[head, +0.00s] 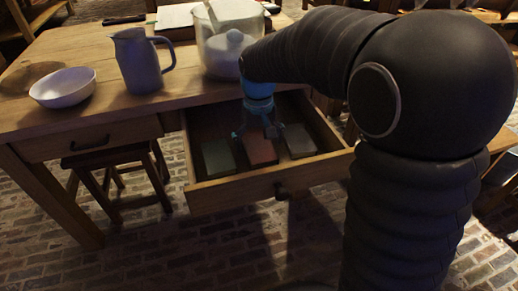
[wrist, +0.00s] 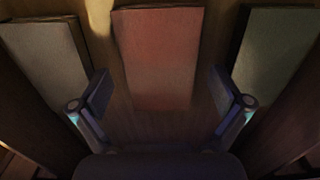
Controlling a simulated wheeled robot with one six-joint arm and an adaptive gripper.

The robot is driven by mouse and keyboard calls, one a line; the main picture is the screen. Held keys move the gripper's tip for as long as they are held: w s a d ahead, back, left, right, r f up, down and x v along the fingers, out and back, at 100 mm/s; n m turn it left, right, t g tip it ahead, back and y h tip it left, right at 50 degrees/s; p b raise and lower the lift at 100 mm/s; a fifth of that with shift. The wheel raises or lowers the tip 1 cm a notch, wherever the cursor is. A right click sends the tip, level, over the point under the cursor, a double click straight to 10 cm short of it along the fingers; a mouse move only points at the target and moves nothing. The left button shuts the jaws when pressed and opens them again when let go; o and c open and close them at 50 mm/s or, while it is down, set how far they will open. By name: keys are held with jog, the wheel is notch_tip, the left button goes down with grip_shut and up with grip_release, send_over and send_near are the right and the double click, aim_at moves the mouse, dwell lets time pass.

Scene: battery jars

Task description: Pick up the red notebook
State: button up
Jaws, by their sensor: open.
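The red notebook (head: 259,151) lies flat in the open drawer (head: 238,192), between two other notebooks. In the wrist view the red notebook (wrist: 157,58) is centred ahead, between and beyond my fingertips. My gripper (head: 256,131) hangs over the drawer, its fingers spread on either side of the red notebook in the picture. I cannot tell how high the fingertips are above the notebook.
A greenish notebook (head: 218,157) lies left of the red one and a grey notebook (head: 299,141) lies right, with narrow gaps. The drawer walls surround them. On the table (head: 100,108) stand a white bowl (head: 63,88), a grey pitcher (head: 139,62) and a glass jar (head: 216,55).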

jog(key=shift+f, duration=0.25)
jog(key=c, duration=1.2)
jog(key=shift+r, duration=0.2)
